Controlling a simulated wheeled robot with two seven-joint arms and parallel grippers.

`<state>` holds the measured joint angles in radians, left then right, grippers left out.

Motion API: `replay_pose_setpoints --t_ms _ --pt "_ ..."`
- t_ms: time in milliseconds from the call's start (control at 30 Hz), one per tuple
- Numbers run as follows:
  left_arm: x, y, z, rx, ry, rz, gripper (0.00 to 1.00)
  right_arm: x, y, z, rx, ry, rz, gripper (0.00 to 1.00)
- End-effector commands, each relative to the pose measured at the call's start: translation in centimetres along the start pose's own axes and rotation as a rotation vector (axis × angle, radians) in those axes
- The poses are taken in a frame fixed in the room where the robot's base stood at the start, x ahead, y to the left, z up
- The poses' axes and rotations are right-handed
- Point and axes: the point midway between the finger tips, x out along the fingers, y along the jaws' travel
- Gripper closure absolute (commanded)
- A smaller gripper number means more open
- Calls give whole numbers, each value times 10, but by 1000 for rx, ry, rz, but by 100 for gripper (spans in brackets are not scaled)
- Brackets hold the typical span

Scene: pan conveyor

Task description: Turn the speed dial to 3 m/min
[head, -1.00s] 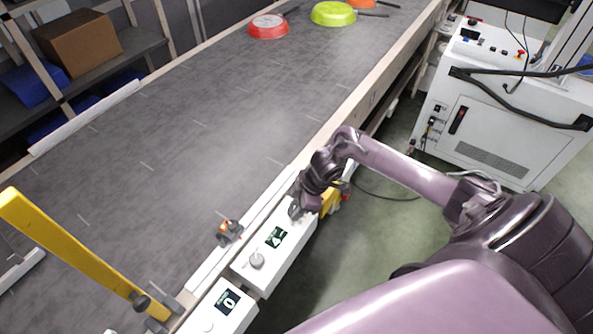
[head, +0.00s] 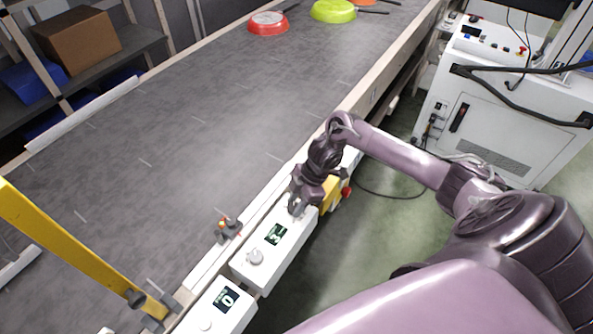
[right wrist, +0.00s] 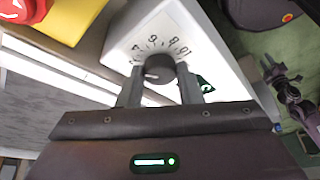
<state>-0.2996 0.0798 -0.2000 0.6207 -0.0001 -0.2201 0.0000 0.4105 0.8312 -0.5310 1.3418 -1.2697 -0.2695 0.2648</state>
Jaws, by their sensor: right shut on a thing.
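My right gripper (head: 297,208) reaches down to the upper end of the white control box (head: 262,262) on the conveyor's side. In the right wrist view its two fingers (right wrist: 160,88) stand either side of the dark round speed dial (right wrist: 160,66) and are shut on it. Printed numbers arc around the dial, and a pale pointer mark on it faces left. The gripper hides this dial in the head view. The box also has a green-lit display (head: 276,234), its figure too small to read surely, and a pale knob (head: 255,257).
A second white box with a display (head: 226,300) showing 0 stands nearer. A yellow part with a red button (head: 346,193) sits just beyond the gripper. A red pan (head: 268,24) and green pan (head: 333,11) lie far up the conveyor (head: 190,140). A yellow bar (head: 70,245) crosses at left.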

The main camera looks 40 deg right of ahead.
Motion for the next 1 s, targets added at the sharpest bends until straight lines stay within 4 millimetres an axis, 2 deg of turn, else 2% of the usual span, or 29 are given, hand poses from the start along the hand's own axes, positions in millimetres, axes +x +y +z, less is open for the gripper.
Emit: replay_pose_setpoints --t_ms 33,67,200,467,567,800,1000 --pt "0 0 0 0 0 0 64 -1 1 0 1 0 2 91" --pt "0 0 0 0 0 0 64 -1 1 0 1 0 2 64" --pt "0 0 0 0 0 0 64 0 0 0 1 0 1 46" --pt "0 0 0 0 0 0 64 -1 0 0 1 0 1 46" --pt "1 0 0 0 0 0 64 -7 1 1 0 -1 2 46" --pt "7 0 1 0 0 0 64 -46 1 2 0 -3 5 46" --pt "11 0 1 0 -1 0 64 -72 1 1 0 -1 2 46"
